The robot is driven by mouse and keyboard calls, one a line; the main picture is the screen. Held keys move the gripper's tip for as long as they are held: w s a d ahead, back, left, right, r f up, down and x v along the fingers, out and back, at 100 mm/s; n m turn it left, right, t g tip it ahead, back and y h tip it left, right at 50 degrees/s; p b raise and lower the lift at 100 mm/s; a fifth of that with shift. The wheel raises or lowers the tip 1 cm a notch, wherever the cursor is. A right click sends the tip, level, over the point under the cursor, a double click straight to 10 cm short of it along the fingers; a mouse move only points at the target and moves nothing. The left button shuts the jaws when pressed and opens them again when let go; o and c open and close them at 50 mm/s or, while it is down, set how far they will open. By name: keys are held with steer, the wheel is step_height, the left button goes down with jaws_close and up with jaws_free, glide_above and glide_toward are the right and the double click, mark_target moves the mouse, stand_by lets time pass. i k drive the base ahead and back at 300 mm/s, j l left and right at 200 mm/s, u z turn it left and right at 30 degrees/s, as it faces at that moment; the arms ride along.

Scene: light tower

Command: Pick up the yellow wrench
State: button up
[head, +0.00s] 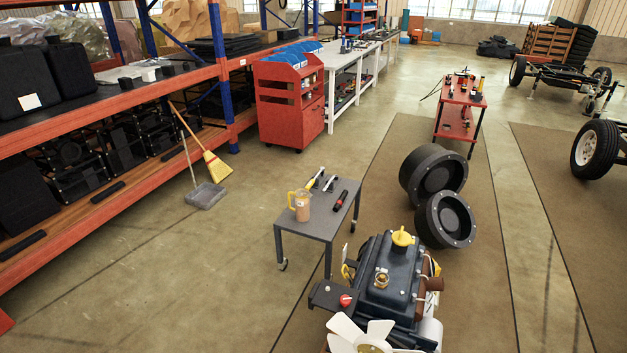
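A small grey wheeled cart (325,216) stands near the middle of the head view. On its top, at the back, lies a slim tool with yellow and black parts (315,179); it may be the yellow wrench, but it is too small to tell. Next to it on the right is a light-coloured tool with dark parts (330,184). A red and black tool (341,200) lies near the cart's right edge. A clear jug with a yellow handle and brown contents (302,206) stands at the left. My gripper is not in view.
A dark engine (390,277) with a white fan stands close in front, right of the cart. Two black drums (434,172) are behind it. A broom (215,166) and dustpan (205,195) stand by the orange shelving. The floor left of the cart is clear.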

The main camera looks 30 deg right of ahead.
mark_target(323, 170)
steer(key=i+j+u, duration=0.4)
steer(key=i+j, duration=0.3)
steer(key=i+j+u, duration=0.4)
steer(key=i+j, duration=0.25)
steer(key=i, duration=0.15)
steer(key=i+z, duration=0.2)
steer(key=i, duration=0.4)
steer(key=i+z, duration=0.2)
steer(key=i, duration=0.45)
steer(key=i+j+z, duration=0.2)
steer(key=i, duration=0.4)
steer(key=i+l+z, duration=0.15)
steer(key=i+z, duration=0.25)
steer(key=i, duration=0.15)
steer(key=i+z, duration=0.35)
steer(key=i, duration=0.15)
steer(key=i+j+z, duration=0.2)
steer(key=i+z, duration=0.2)
steer(key=i, duration=0.15)
steer(key=i+j+z, duration=0.35)
steer(key=i, duration=0.15)
steer(key=i+j+z, duration=0.1)
steer(key=i+z, duration=0.25)
steer(key=i+j+z, duration=0.2)
steer(key=i+z, duration=0.2)
steer(key=i+j+z, duration=0.35)
